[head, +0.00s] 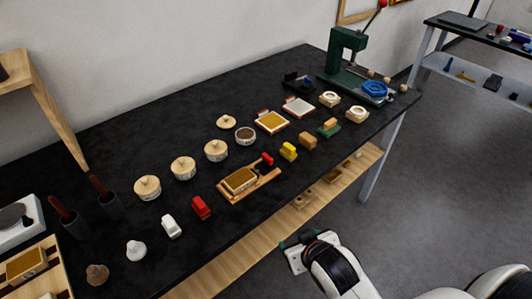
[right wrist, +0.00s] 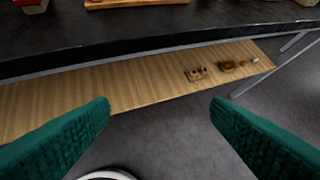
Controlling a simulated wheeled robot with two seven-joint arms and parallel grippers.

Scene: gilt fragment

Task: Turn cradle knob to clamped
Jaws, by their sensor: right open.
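The wooden cradle (head: 262,189) lies on the black bench near its front edge, with a gold-faced block (head: 240,180) in it. A small red part (head: 267,159) at its far right end looks like the knob; its setting is too small to tell. In the right wrist view only the cradle's near edge (right wrist: 135,3) shows at the top, and the knob is out of frame. My right gripper (head: 297,242) is in front of the bench, below and apart from the cradle. Its green fingers (right wrist: 160,106) are wide apart and empty. My left gripper is not in view.
A red block (head: 201,208) and a white block (head: 171,226) stand left of the cradle; a yellow block (head: 288,151) stands right. Round pots line the bench behind. A green press (head: 345,50) stands at the far end. A wooden shelf (right wrist: 130,80) runs under the bench edge.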

